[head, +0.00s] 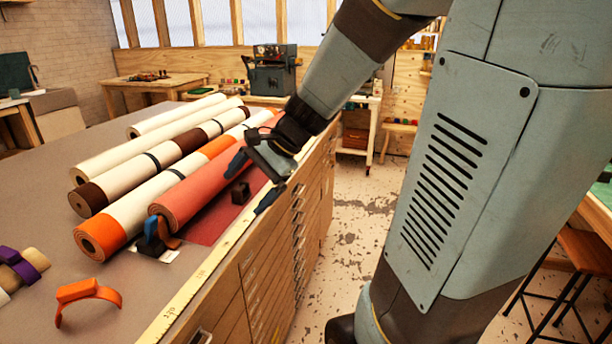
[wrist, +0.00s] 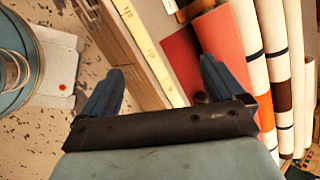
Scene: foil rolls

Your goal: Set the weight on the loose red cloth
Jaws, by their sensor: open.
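The loose red cloth (head: 208,222) lies flat on the table along its front edge, beside the red roll (head: 205,188). It also shows in the wrist view (wrist: 180,62). A small dark block (head: 240,193), which looks like the weight, stands on the cloth. In the wrist view a dark patch by the right finger may be this block, mostly hidden. My gripper (head: 247,191) is open and empty over the table's edge, with the block close to its fingers. In the wrist view, my gripper (wrist: 162,68) has the table edge and part of the cloth between its fingers.
Several rolls (head: 165,155) lie side by side behind the red one. Blue and brown pieces (head: 153,237) stand by its near end. An orange band (head: 86,294) lies front left. A yellow ruler strip (head: 188,287) runs along the edge above the drawers (head: 270,270).

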